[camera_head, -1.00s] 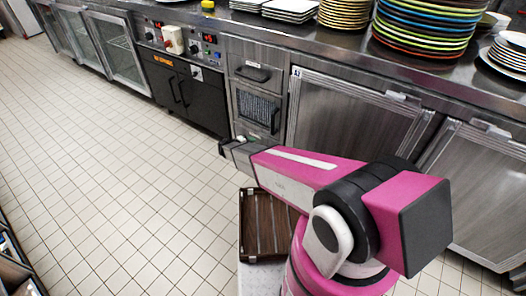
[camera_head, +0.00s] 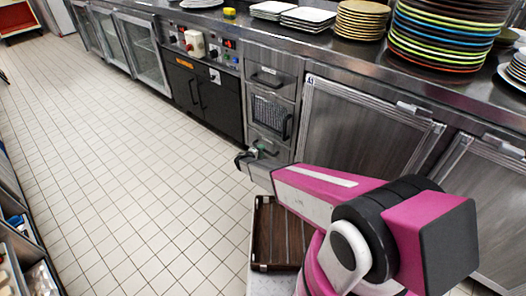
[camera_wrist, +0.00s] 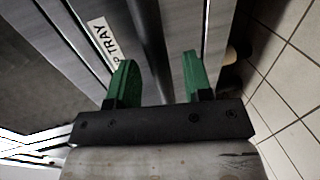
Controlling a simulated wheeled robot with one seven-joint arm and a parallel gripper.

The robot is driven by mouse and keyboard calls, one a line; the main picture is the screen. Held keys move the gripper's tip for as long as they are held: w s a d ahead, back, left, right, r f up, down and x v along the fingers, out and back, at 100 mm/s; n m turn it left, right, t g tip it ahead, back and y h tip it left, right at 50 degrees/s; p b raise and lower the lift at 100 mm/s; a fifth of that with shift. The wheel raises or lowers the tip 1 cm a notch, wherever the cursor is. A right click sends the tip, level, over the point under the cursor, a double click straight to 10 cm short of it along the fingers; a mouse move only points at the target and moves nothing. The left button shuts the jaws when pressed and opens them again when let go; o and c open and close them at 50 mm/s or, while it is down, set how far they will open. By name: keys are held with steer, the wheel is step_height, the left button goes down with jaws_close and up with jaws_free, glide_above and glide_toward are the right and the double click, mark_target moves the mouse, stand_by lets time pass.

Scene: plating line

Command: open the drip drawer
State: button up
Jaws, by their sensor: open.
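The drip drawer (camera_head: 283,151) is the low steel front under the mesh panel in the narrow cabinet column, and it looks shut. In the wrist view, a white label (camera_wrist: 103,38) reading "P TRAY" is on its front, partly hidden by a finger. My gripper (camera_wrist: 158,78) is open, with green fingers, close in front of this drawer. A dark bar, apparently the drawer's handle (camera_wrist: 149,40), runs between the fingers; I cannot tell whether they touch it. In the head view, my gripper (camera_head: 247,157) covers part of the drawer.
A handled drawer (camera_head: 273,72) and a mesh panel (camera_head: 271,112) are above. Black doors (camera_head: 205,100) stand left and a steel door (camera_head: 350,125) right. Plate stacks (camera_head: 440,35) stand on the counter. A brown slatted tray (camera_head: 275,235) is beside my arm. The tiled floor (camera_head: 120,170) is clear.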

steer(key=shift+x, duration=1)
